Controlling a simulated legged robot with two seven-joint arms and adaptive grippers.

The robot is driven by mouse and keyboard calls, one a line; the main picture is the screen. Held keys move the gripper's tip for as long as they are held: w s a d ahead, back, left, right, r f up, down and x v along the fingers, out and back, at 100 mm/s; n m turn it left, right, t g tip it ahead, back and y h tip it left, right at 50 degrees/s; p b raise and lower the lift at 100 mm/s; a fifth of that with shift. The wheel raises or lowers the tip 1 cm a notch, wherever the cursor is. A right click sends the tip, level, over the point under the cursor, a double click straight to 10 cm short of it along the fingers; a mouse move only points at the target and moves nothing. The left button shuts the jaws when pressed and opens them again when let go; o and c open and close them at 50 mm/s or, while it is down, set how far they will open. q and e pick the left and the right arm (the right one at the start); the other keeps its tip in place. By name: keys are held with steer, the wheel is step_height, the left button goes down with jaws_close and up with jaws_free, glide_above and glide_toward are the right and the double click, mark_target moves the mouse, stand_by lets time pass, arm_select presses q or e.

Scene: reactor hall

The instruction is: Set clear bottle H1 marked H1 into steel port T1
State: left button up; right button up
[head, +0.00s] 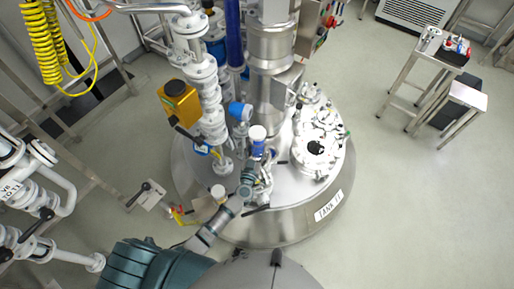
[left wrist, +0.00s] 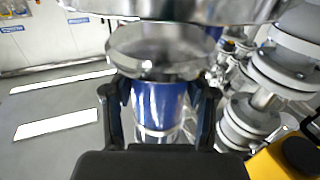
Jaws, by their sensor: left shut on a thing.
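My left gripper (head: 253,166) reaches in over the tank top and is shut on a clear bottle (head: 257,132) with a pale top and a blue band. In the left wrist view, the fingers of my left gripper (left wrist: 158,115) close on both sides of the blue band (left wrist: 158,100), with a wide clear rim above it. I cannot read H1 on it. A round steel flange with a dark opening (head: 315,148) is on the tank lid, right of the held bottle and apart from it. No T1 mark is legible there. My right gripper is not in view.
The steel tank (head: 285,228) carries a tall column (head: 270,60) and white flanged piping (head: 208,100) with a yellow box (head: 178,102) close left of the bottle. Valves and fittings crowd the lid.

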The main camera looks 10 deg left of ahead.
arm_select(q)
steer(key=shift+d+f, duration=0.1)
steer(key=shift+f, duration=0.05)
steer(key=shift+d+f, duration=0.1)
steer(key=shift+d, duration=0.05)
steer(key=shift+d+f+b, duration=0.2)
steer(key=shift+f+b, duration=0.05)
steer(key=shift+b, duration=0.05)
steer(key=shift+f, duration=0.25)
steer(key=shift+a+f+b, duration=0.4)
steer(key=shift+a+b, duration=0.05)
steer(key=shift+a, duration=0.05)
steer(key=shift+a+f, duration=0.1)
steer(key=shift+f, duration=0.2)
steer(key=shift+f+b, duration=0.25)
steer(key=shift+b, duration=0.05)
steer(key=shift+d, duration=0.2)
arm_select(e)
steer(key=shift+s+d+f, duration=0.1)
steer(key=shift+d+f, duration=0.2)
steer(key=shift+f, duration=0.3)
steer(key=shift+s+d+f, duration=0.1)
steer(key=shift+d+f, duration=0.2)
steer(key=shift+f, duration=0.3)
arm_select(q)
steer(key=shift+a, duration=0.2)
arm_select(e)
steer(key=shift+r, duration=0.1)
